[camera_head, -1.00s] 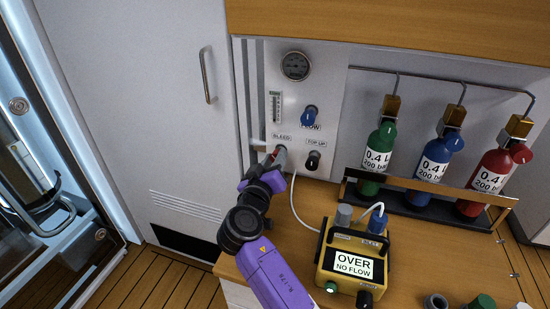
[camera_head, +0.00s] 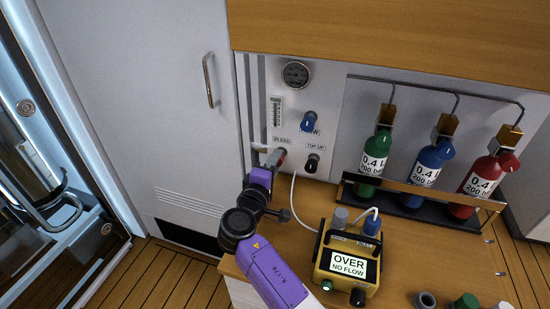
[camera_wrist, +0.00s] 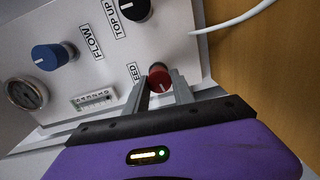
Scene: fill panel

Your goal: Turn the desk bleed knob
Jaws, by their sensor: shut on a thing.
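The red bleed knob (camera_wrist: 159,72) sits on the white panel (camera_wrist: 105,62), between my gripper's two fingers in the wrist view. My gripper (camera_wrist: 160,84) is shut on this knob. The "BLEED" label beside it is partly hidden by a finger in the wrist view. In the head view, my gripper (camera_head: 279,157) reaches the lower left of the panel, and the fingers and wrist largely hide the knob.
A blue flow knob (camera_head: 308,122) and a black top-up knob (camera_head: 312,162) are close by. A gauge (camera_head: 296,74) is above. A yellow meter (camera_head: 347,263) reading "OVER NO FLOW" stands on the desk beside my arm. Green, blue and red cylinders stand at right.

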